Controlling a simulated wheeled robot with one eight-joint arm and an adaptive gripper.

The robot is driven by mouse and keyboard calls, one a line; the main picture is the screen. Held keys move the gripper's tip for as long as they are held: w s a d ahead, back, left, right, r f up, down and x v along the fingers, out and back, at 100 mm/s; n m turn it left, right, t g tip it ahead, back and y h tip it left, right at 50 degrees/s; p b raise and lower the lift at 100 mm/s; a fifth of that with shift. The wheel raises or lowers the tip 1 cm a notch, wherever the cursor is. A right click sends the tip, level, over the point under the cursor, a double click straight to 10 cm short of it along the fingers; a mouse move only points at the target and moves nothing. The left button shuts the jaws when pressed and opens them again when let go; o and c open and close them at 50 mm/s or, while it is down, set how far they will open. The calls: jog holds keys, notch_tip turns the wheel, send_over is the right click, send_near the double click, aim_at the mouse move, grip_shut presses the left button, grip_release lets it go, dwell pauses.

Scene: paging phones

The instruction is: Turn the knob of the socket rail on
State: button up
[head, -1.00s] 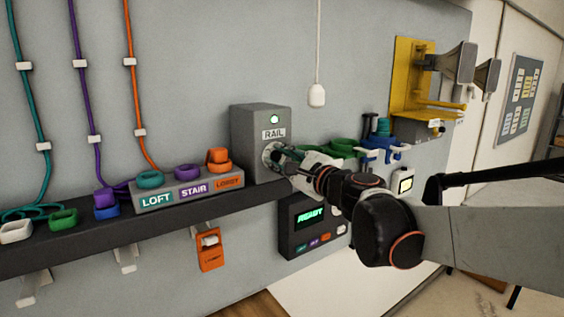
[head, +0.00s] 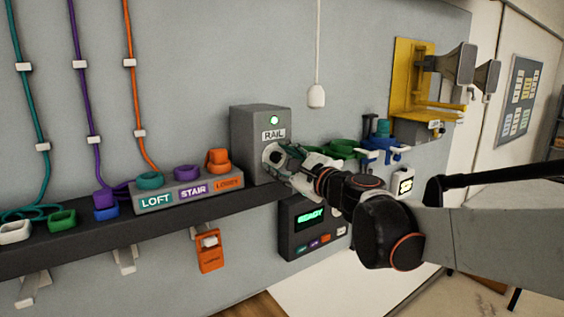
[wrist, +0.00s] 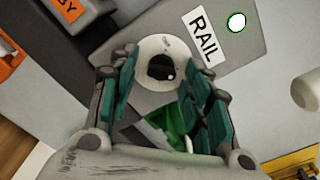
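The grey RAIL box (head: 261,127) stands on the dark shelf against the wall, with a green lamp (head: 274,119) lit above its label. Its knob (head: 273,155) is a dark round centre on a pale disc; it also shows in the wrist view (wrist: 161,67). My gripper (head: 286,157) is just right of and in front of the knob. In the wrist view, my gripper (wrist: 162,76) is open, with its teal-padded fingers apart on either side of the dark knob and visible gaps to it. Nothing is held. I cannot tell the knob's exact angle.
Left of the box is a LOFT, STAIR, LOBBY block (head: 188,190) with coloured rings. Below right is a READY panel (head: 312,222). Green rings (head: 341,148) and blue parts (head: 381,150) lie to the right. A white pull cord (head: 316,95) hangs above.

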jog(key=v, duration=1.2)
jog(key=shift+f, duration=0.1)
jog(key=s+d+f+n+g+h+b, duration=0.15)
jog(key=s+f+n+b, duration=0.3)
jog(key=f, duration=0.45)
jog(key=s+f+n+g+h+b, duration=0.1)
jog(key=s+f+n+g+b, duration=0.25)
jog(key=f, duration=0.55)
jog(key=s+f+n+h+b, duration=0.1)
jog(key=s+f+n+b, duration=0.4)
jog(key=f, duration=0.4)
jog(key=s+d+f+n+g+h+b, duration=0.1)
jog(key=s+d+f+n+h+b, duration=0.2)
jog(key=f, duration=0.6)
jog(key=s+d+f+n+g+h+b, duration=0.1)
jog(key=s+d+f+n+h+b, duration=0.2)
jog(key=d+f+b, duration=0.4)
notch_tip(320, 180, down, 3)
jog(key=s+d+n, duration=0.1)
jog(key=s, duration=0.1)
jog(key=shift+s+g+b, duration=0.25)
jog(key=shift+g+b, duration=0.05)
jog(key=shift+g, duration=0.1)
jog(key=shift+d+h, duration=0.1)
jog(key=shift+h, duration=0.15)
